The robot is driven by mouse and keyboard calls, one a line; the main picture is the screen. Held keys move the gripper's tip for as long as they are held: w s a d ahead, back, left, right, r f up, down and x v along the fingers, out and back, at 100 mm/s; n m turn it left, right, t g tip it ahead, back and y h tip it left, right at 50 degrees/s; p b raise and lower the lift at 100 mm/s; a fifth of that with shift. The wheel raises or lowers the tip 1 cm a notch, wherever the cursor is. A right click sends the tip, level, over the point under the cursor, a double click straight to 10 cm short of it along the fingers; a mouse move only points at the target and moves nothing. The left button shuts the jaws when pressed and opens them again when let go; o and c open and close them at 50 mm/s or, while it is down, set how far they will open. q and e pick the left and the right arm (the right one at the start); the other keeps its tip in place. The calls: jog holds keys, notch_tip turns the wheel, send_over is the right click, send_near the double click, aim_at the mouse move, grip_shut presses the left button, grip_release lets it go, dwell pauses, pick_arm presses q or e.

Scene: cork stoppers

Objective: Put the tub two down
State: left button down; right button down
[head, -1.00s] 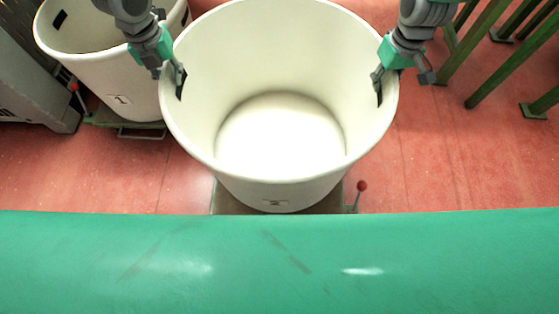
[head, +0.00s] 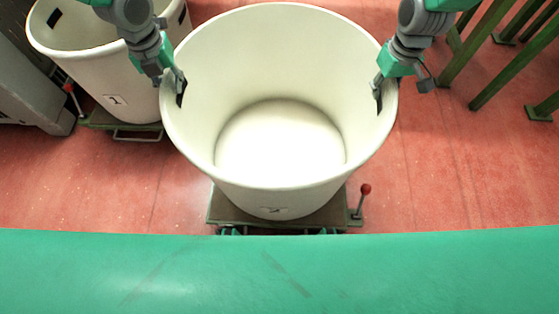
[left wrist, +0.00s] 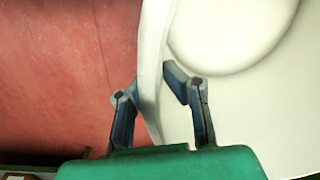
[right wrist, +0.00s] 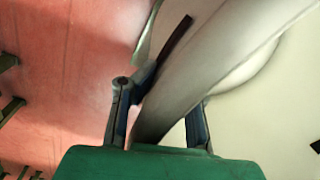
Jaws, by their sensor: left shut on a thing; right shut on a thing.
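Tub two (head: 275,45), a large cream open tub with a dim number label on its front, is upright and empty in the middle of the head view. My left gripper (head: 180,84) is shut on its left wall at a dark slot. My right gripper (head: 378,84) is shut on its right wall at the opposite slot. In the left wrist view the tub wall (left wrist: 152,60) runs between the fingers; in the right wrist view the wall (right wrist: 190,75) does too. A flat platform (head: 222,212) shows under the tub; I cannot tell whether they touch.
Tub one (head: 85,75), also cream, stands on its own platform at left, close to tub two. A red-knobbed lever (head: 361,200) rises at the platform's right. A green padded bar (head: 280,270) crosses the front. Green posts (head: 500,60) stand at right.

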aim_at(178, 98)
pick_arm(q)
jog(key=shift+a+f, duration=0.15)
pick_arm(e)
jog(key=shift+d+f, duration=0.15)
